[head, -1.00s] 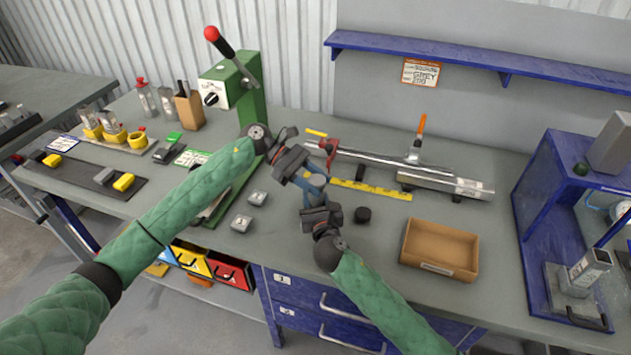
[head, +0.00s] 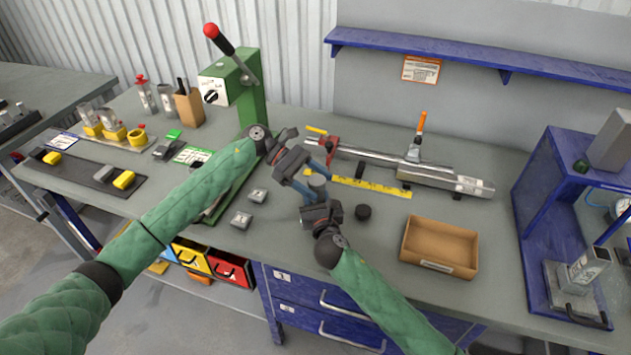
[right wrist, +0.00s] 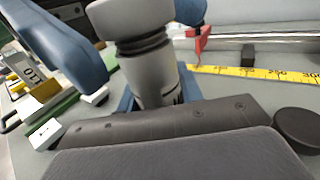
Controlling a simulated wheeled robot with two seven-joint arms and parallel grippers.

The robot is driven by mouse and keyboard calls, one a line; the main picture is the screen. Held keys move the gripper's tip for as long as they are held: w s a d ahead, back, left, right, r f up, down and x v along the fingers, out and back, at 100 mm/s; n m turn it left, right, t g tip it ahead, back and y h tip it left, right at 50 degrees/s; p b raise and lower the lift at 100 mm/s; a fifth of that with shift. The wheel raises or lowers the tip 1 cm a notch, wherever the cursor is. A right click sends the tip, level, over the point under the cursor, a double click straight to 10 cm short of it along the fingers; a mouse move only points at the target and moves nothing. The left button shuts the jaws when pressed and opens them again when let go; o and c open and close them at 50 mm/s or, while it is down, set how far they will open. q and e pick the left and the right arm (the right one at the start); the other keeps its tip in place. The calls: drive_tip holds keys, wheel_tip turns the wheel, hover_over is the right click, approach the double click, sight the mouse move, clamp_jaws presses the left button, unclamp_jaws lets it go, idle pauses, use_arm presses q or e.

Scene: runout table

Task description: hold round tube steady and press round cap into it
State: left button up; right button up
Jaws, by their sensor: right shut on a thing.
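The round tube (right wrist: 155,88) is a light grey cylinder. It stands roughly upright between the blue fingers of my right gripper (head: 314,202), which is shut on it. The round cap (right wrist: 130,17), a wider grey piece, sits on top of the tube with a dark ring beneath it; its top also shows in the head view (head: 317,180). I cannot tell how deep it sits. My left gripper (head: 315,170) is open, its blue fingers spread to either side of the cap. In the head view the grippers hide most of the tube.
A short black cylinder (head: 363,212) stands right of my right gripper, near an open cardboard box (head: 440,248). A yellow ruler (head: 372,187) and a long metal rail (head: 440,176) lie behind. Small grey blocks (head: 242,220) and a green lever press (head: 250,100) are to the left.

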use_arm(q)
drive_tip(key=v, duration=1.2)
drive_tip(key=shift+w, duration=0.1)
